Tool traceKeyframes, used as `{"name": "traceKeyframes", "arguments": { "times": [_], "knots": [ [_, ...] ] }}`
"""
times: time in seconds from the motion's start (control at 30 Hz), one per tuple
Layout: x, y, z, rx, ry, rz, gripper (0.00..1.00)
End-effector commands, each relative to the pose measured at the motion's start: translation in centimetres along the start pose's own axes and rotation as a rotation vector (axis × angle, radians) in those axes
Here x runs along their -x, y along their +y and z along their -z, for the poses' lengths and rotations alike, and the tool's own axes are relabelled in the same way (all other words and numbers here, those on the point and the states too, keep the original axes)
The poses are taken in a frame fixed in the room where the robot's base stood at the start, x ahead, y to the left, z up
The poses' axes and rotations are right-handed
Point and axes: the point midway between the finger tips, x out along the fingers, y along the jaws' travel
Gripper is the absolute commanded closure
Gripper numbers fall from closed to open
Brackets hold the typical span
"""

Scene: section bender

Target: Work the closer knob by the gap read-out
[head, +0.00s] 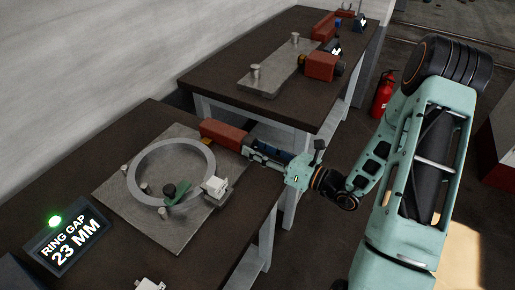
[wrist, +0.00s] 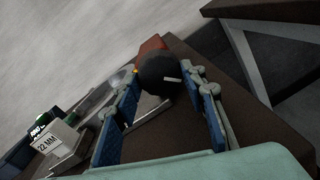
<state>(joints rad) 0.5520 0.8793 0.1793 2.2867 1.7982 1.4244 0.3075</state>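The closer is a red-brown block (head: 223,135) at the far right edge of the metal plate. Its round black knob (wrist: 160,74), with a pale mark, shows in the wrist view; my gripper hides it in the head view. My gripper (head: 254,149) lies in line with the closer. In the wrist view its blue-padded fingers (wrist: 168,88) are apart, with the knob at the tips between them; firm contact does not show. The gap read-out (head: 72,240) says "RING GAP 23 MM", with a green lamp (head: 55,221) lit. The ring (head: 140,196) lies on the plate.
A white block (head: 215,187) stands by the ring; it reads "22 MM" in the wrist view (wrist: 61,141). Pegs and a green piece (head: 179,195) are around the ring. A second bench (head: 215,80) stands behind. Open floor lies right of the near bench.

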Motion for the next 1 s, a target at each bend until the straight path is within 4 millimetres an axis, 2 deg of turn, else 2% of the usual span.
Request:
{"name": "traceKeyframes", "arguments": {
  "times": [0.03, 0.13, 0.4, 0.5, 0.63, 1.0],
  "knots": [
    [0.0, 0.0, 0.0, 0.000, 0.000, -0.001, 0.55],
    [0.0, 0.0, 0.0, 0.000, 0.000, 0.000, 0.44],
    [0.1, 0.0, 0.0, 0.001, 0.000, 0.000, 0.44],
    [0.6, -0.1, 0.0, 0.001, 0.001, 0.002, 0.44],
    [2.6, -0.2, 0.0, 0.001, 0.000, 0.006, 0.44],
    [10.0, -0.1, 0.0, 0.001, -0.001, 0.004, 0.44]
  ]
}}
